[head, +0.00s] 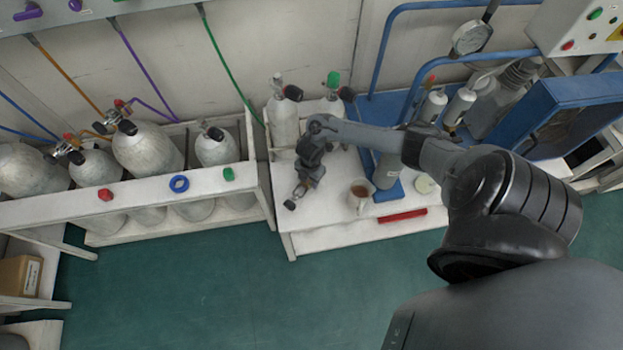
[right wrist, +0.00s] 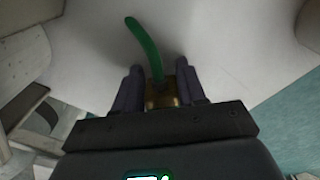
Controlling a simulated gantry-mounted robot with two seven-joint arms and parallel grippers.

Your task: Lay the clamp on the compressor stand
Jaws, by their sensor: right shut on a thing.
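My right gripper (head: 303,186) is over the left part of the white compressor stand (head: 335,238). It is shut on the clamp (head: 297,194), a small fitting with a dark round knob. In the right wrist view, the clamp (right wrist: 161,95) shows as a brass-coloured body between the fingers (right wrist: 160,85), with a curved green hose piece reaching over the white surface. I cannot tell whether the clamp touches the stand. My left gripper is not in view.
A mug (head: 359,196) stands right of the gripper, near a red bar (head: 402,216). Upright cylinders (head: 284,122) stand behind. A rack of grey cylinders (head: 147,150) is at left. Blue machine framing (head: 570,105) is at right. Green floor lies in front.

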